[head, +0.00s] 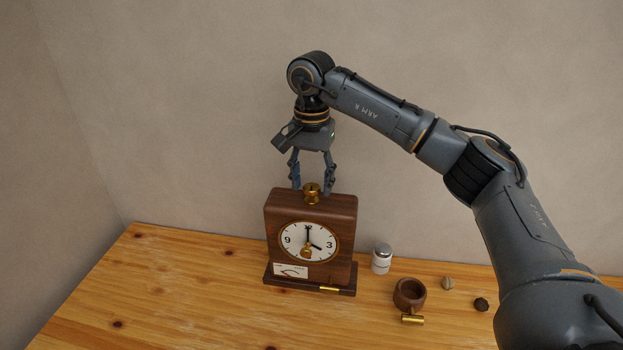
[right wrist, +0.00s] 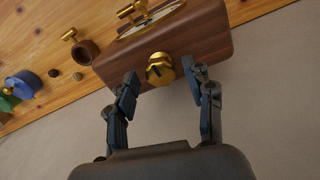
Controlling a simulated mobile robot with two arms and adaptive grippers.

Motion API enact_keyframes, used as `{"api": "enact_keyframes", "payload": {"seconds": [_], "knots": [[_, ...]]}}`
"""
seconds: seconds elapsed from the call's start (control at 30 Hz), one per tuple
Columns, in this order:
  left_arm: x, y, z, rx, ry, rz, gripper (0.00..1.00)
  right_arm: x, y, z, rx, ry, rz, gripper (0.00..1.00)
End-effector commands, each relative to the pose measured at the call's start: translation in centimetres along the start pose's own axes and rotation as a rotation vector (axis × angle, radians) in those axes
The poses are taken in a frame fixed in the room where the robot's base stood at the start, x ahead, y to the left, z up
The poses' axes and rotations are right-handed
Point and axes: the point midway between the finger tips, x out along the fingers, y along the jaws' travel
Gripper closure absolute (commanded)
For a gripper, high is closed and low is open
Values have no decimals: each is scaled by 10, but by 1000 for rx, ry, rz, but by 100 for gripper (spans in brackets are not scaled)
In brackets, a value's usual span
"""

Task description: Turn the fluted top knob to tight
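A wooden clock (head: 312,215) with a white dial stands upright on the table. The brass fluted top knob (head: 311,194) sits on its top; it also shows in the right wrist view (right wrist: 159,69), with a dark mark on its face. My right gripper (head: 311,190) points down above the clock with its fingers spread. In the right wrist view its fingertips (right wrist: 163,80) are on either side of the knob, with gaps visible between them and it. A small white card with a curved scale (head: 291,270) is at the clock's lower left. My left gripper is not in view.
A white jar with a grey lid (head: 381,259), a brown wooden cup (head: 409,292), a brass piece (head: 412,320) and two small round objects (head: 447,283) are right of the clock. Blue and green items (right wrist: 22,84) show in the wrist view. The table's left (head: 170,290) is clear.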

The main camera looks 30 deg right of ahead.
Motion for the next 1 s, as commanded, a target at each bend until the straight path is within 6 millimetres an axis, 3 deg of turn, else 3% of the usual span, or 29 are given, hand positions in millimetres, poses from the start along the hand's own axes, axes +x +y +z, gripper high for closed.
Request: {"api": "enact_keyframes", "payload": {"seconds": [0.03, 0.2, 0.23, 0.63, 1.0], "knots": [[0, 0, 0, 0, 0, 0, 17, 0, 0, 0, 0, 0, 0, 63], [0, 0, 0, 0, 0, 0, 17, 0, 0, 0, 0, 0, 0, 98], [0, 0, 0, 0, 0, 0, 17, 0, 0, 0, 0, 0, 0, 99], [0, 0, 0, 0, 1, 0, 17, 0, 0, 0, 73, 0, 1, 99], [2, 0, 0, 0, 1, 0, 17, 0, 0, 0, 366, 0, 1, 99]]}}
